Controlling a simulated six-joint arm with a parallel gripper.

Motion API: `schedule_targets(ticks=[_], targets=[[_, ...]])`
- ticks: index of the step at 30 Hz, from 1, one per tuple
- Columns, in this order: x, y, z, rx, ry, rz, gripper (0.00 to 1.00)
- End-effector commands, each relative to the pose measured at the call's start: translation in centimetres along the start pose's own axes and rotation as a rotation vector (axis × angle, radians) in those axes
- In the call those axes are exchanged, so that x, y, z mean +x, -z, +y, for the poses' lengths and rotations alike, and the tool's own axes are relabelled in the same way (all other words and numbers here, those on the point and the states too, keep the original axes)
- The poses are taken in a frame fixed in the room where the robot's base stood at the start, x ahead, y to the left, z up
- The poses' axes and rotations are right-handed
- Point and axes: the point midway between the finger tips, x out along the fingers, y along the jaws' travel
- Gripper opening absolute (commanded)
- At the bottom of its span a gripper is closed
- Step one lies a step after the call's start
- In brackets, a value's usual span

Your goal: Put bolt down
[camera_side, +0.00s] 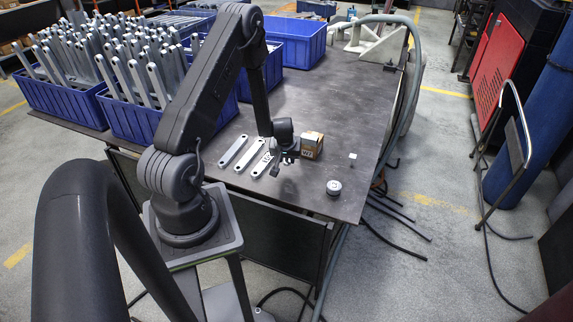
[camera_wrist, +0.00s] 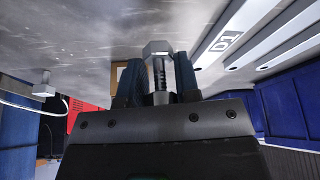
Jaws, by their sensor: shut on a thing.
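A metal bolt (camera_wrist: 158,72) with a hex head and threaded shank stands between my fingers in the wrist view, its head beyond the fingertips. My gripper (camera_wrist: 159,82) is shut on it, with one dark finger on each side of the shank. In the side view my gripper (camera_side: 284,160) is low over the dark table (camera_side: 330,95), between the flat brackets and a small cardboard box. The bolt is too small to make out clearly there, and I cannot tell whether it touches the table.
Several flat galvanized brackets (camera_side: 250,153) lie left of my gripper. The cardboard box (camera_side: 312,145) stands close on the right. A round tin (camera_side: 333,187) and a small pale piece (camera_side: 352,156) lie near the right edge. Blue bins (camera_side: 140,118) full of brackets stand left.

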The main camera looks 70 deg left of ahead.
Motion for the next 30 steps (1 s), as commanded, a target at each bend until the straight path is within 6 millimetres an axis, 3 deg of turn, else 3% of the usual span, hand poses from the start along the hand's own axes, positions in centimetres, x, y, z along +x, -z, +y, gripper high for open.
schedule_targets(ticks=[6,18,19,27,30], targets=[[2.8,-1.2,-0.1,-0.001,-0.001,-0.003,0.04],[3.2,-1.4,-0.1,-0.002,-0.002,-0.002,0.04],[3.3,-1.4,-0.1,-0.002,-0.002,-0.003,0.31],[3.2,-1.4,-0.1,-0.002,-0.002,-0.002,0.56],[3.2,-1.4,-0.1,-0.001,-0.002,-0.002,0.56]])
